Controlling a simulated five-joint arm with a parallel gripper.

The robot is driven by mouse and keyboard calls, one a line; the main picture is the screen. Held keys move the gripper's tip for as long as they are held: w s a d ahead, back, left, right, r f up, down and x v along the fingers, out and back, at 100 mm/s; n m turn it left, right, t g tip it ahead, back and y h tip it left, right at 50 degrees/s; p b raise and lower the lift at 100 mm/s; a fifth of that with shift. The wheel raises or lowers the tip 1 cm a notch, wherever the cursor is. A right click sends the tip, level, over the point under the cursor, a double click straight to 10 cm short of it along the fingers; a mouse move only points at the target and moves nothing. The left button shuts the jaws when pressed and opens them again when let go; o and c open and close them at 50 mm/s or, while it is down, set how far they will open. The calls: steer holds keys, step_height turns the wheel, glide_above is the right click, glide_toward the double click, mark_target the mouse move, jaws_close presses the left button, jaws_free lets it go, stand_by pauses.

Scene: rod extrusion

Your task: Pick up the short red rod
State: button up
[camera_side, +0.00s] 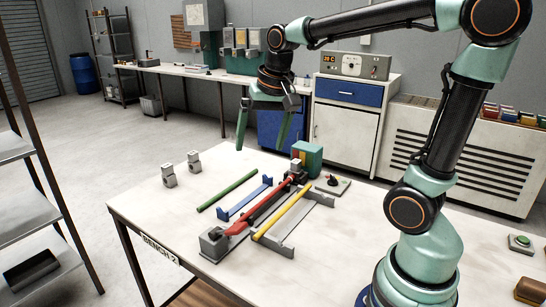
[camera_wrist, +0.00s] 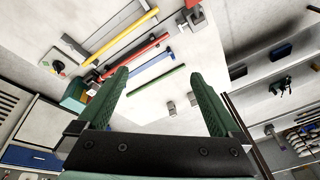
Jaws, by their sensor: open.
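A red rod (camera_side: 268,203) lies slanted in the middle of the bench, between a blue bracket (camera_side: 246,201) and a yellow rod (camera_side: 284,210). Its near end meets a grey block (camera_side: 213,242), and its far end reaches a small teal machine (camera_side: 308,158). In the wrist view the red rod (camera_wrist: 137,52) lies beyond my fingertips. A green rod (camera_side: 228,190) lies left of the blue bracket. My gripper (camera_side: 260,148) is open and empty, raised above the far side of the bench, fingers pointing down. In the wrist view my gripper (camera_wrist: 155,76) has its fingers wide apart.
Two small grey blocks (camera_side: 181,168) stand at the bench's far left. A knob plate (camera_side: 332,185) lies right of the machine. A grey tray (camera_side: 290,240) sits under the yellow rod.

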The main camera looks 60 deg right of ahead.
steer(key=s+a+f+n+t, duration=0.1)
steer(key=s+a+n+t, duration=0.1)
steer(key=s+a+n, duration=0.3)
steer(key=shift+s+a+f+n+y, duration=0.15)
steer(key=shift+s+f+n+y, duration=0.15)
steer(key=shift+s+n, duration=0.6)
steer(key=shift+s+a+f+n, duration=0.15)
steer(key=shift+s+n, duration=0.05)
steer(key=shift+n, duration=0.1)
steer(key=c, duration=0.3)
steer(key=shift+s+f, duration=0.1)
steer(key=c, duration=0.4)
steer(key=shift+c, duration=0.2)
steer(key=m+g, duration=0.3)
steer(key=m, duration=1.5)
glide_above(268, 196)
steer(key=s, duration=0.2)
step_height(268, 196, down, 11)
steer(key=shift+h, duration=0.4)
steer(key=x, duration=0.7)
steer(key=a+x, duration=0.1)
steer(key=x, duration=0.3)
steer(key=shift+s, duration=0.2)
